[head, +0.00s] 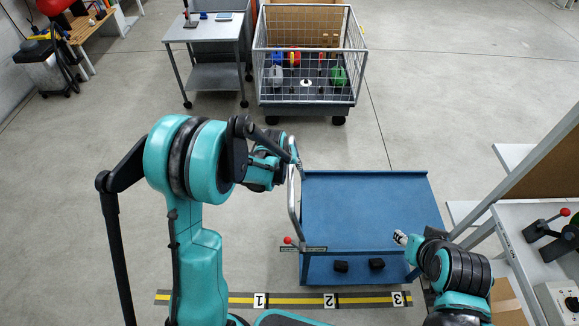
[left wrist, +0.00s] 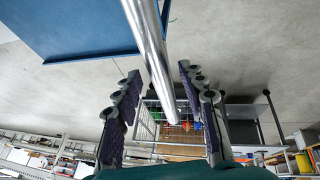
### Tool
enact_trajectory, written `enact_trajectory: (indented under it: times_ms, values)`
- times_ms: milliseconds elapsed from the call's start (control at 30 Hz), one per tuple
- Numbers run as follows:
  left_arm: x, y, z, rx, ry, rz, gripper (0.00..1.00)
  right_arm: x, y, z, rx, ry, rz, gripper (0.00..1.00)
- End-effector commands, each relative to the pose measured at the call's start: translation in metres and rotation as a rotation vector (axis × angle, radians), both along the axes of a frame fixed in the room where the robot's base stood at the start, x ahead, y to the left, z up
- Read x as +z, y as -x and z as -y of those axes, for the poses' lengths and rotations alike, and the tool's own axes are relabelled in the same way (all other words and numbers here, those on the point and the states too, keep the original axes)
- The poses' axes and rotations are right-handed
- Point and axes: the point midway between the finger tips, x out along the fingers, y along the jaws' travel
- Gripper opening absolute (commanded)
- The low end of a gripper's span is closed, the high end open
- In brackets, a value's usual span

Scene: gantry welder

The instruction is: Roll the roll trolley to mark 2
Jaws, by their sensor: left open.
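The blue roll trolley (head: 370,205) stands on the floor in front of me, with a bent metal push handle (head: 292,205) at its left side. Mark 2 (head: 329,300) is a white label on a yellow and black floor strip, between mark 1 (head: 260,300) and mark 3 (head: 397,299). The trolley's near side is just beyond the strip, around marks 2 and 3. My left gripper (head: 291,150) is at the handle's far end. In the left wrist view the handle bar (left wrist: 148,45) runs between its open fingers (left wrist: 160,78). My right gripper (head: 400,238) is over the trolley's right near corner; its finger state is unclear.
A wire cage cart (head: 310,45) with coloured items and a grey side table (head: 215,75) stand behind the trolley. A workbench (head: 525,235) with a slanted board is at the right.

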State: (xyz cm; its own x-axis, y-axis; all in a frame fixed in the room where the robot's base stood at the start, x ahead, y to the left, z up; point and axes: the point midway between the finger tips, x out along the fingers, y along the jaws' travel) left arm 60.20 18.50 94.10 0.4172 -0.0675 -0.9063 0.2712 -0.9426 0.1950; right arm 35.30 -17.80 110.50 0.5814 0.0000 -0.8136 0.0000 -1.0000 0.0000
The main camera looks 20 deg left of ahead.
Motion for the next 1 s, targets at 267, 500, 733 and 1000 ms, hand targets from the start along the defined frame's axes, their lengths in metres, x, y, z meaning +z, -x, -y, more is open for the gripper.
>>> enact_trajectory:
  times_ms: [267,500,733,1000]
  values:
    - [0.000,0.000,0.000,0.000,0.000,0.000,0.00,0.000,0.000,0.000,0.000,0.000,0.000,0.40]
    - [0.000,0.001,-0.002,0.000,0.000,0.000,0.00,0.000,0.000,0.000,0.000,0.000,0.000,0.40]
    - [0.000,0.007,-0.026,0.005,-0.002,-0.001,0.00,-0.004,0.000,0.000,0.000,0.000,0.000,0.40]
    - [-0.001,0.026,-0.090,0.010,-0.003,-0.001,0.00,-0.011,0.000,0.000,0.000,0.000,0.000,0.40]
